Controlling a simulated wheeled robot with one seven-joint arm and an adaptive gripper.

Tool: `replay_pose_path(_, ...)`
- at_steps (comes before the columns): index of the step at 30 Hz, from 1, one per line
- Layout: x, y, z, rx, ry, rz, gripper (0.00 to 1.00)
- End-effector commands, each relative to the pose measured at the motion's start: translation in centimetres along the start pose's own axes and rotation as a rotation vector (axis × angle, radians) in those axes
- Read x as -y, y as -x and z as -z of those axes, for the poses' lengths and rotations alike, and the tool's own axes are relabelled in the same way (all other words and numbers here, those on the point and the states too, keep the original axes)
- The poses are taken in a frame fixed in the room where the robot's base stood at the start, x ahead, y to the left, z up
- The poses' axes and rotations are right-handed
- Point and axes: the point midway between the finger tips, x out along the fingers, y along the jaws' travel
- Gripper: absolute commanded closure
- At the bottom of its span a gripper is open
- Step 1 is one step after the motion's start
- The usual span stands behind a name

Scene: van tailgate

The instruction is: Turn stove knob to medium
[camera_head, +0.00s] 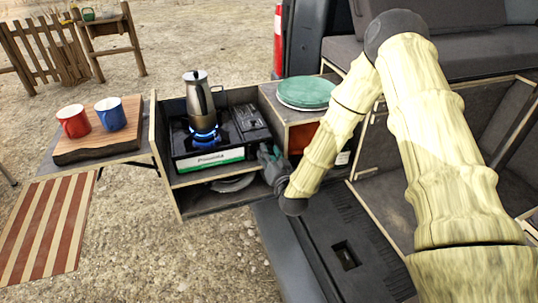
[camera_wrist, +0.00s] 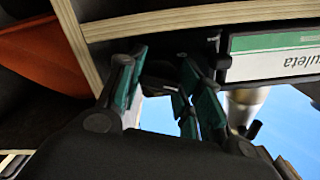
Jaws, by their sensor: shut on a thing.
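The black camping stove (camera_head: 250,130) sits in the pull-out kitchen box with a blue flame (camera_head: 205,135) lit under a metal coffee pot (camera_head: 199,100). The stove's green and white front label (camera_head: 209,160) also shows upside down in the wrist view (camera_wrist: 270,55). My gripper (camera_head: 266,152) is at the right end of the stove's front, where it hides the knob in the head view. In the wrist view my gripper's green-padded fingers (camera_wrist: 162,68) close around a dark shape, seemingly the stove knob (camera_wrist: 160,84). Its turn position cannot be read.
A green round plate stack (camera_head: 306,92) stands on the box right of the stove. A red mug (camera_head: 73,121) and a blue mug (camera_head: 110,113) stand on a wooden board (camera_head: 95,149) at left. The shelf (camera_head: 205,198) below holds dishes. The van's seats are at right.

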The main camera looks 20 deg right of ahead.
Motion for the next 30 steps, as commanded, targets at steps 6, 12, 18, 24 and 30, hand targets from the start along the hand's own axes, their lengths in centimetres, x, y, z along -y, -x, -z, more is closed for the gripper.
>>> replay_pose_path(6,0.0,0.0,0.1,-0.002,0.001,0.000,0.56)
replay_pose_path(12,0.0,0.0,0.0,-0.001,0.001,0.000,0.56)
replay_pose_path(18,0.0,0.5,0.0,0.000,0.001,0.000,0.56)
replay_pose_path(24,0.0,3.1,0.0,0.002,0.000,-0.001,0.56)
replay_pose_path(30,-0.1,6.8,-0.1,0.002,0.001,-0.002,0.56)
